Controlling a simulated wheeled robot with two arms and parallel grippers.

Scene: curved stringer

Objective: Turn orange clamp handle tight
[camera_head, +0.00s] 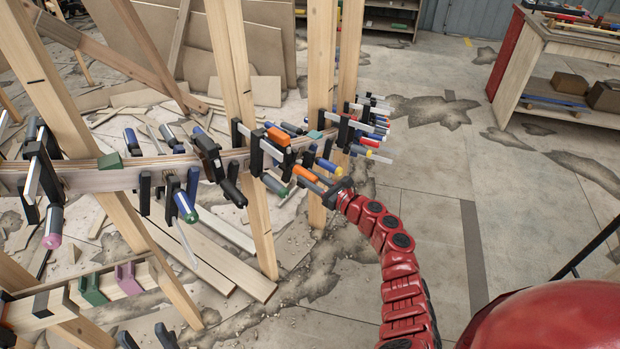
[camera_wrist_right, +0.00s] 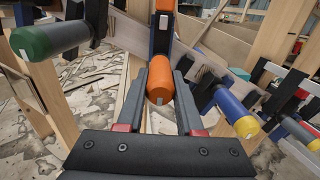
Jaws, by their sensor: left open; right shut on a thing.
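The orange clamp handle (camera_head: 307,173) sticks out from the curved wooden stringer, low among several clamps near the middle post. In the right wrist view the same orange handle (camera_wrist_right: 160,80) points toward the camera. My right gripper (camera_head: 332,189) comes in from the lower right on a red segmented arm. In its wrist view the right gripper (camera_wrist_right: 161,88) has its two dark fingers on either side of the handle, shut on it. A second orange piece (camera_head: 278,137) sits higher on a clamp. My left gripper is not seen.
Green (camera_wrist_right: 50,38) and yellow-ended blue (camera_wrist_right: 238,115) clamp handles stand close on both sides of the right gripper. Wooden posts (camera_head: 240,100) hold the stringer (camera_head: 110,178). Planks and debris lie below. The floor at right is open, before a workbench (camera_head: 560,45).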

